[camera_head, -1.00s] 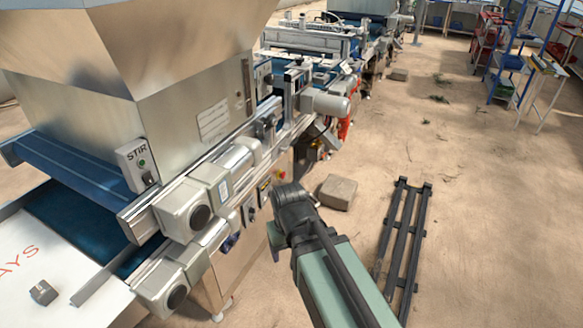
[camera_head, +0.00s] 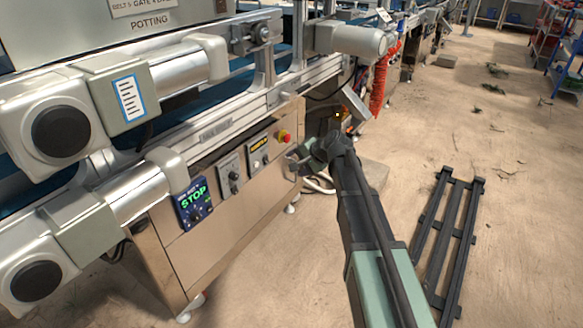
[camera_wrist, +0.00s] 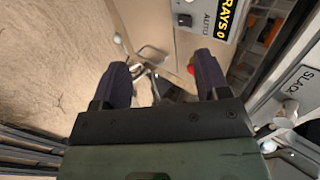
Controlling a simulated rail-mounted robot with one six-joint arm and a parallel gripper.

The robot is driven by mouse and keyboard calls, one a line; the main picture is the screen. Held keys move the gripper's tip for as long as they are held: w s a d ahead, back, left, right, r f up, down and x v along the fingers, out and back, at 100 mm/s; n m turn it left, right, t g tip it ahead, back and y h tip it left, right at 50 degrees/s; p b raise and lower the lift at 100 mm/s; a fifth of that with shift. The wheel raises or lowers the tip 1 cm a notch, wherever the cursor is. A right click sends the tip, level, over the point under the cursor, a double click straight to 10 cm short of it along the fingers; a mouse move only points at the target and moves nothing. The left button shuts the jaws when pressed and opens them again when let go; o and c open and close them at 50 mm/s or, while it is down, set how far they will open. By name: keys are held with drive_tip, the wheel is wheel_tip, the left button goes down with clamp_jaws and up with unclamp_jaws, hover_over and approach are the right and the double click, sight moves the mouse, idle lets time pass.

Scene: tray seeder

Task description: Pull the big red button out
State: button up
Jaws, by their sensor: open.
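The red button (camera_head: 284,136) sits on a yellow base on the front metal panel, near its right end. In the wrist view a small piece of red (camera_wrist: 190,69) shows beside the right finger, which hides part of it. My gripper (camera_head: 303,160) is close to the panel, to the right of the button and slightly below it. In the wrist view my gripper (camera_wrist: 160,66) is open, with nothing held between its two dark fingers.
A black rack (camera_head: 452,240) lies on the open floor at right.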

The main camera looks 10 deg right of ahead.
drive_tip(key=w+d+f+m+t+b, duration=0.2)
drive_tip(key=w+f+m+b, duration=0.1)
drive_tip(key=w, duration=0.3)
drive_tip(key=w+d+f+m+t+b, duration=0.1)
drive_tip(key=w+f+m+t+b, duration=0.1)
drive_tip(key=w+f+m+b, duration=0.3)
drive_tip(key=m+t, duration=0.3)
approach(288, 139)
drive_tip(key=shift+n+y, duration=0.3)
drive_tip(key=b+x, duration=0.2)
drive_tip(key=x, duration=0.8)
drive_tip(key=shift+w+d, duration=0.15)
clamp_jaws()
drive_tip(key=shift+s+d, duration=0.45)
drive_tip(key=shift+s, duration=0.05)
unclamp_jaws()
drive_tip(key=p+v, duration=0.2)
drive_tip(key=v, duration=0.9)
drive_tip(key=shift+p, duration=0.3)
drive_tip(key=shift+w+r, duration=0.1)
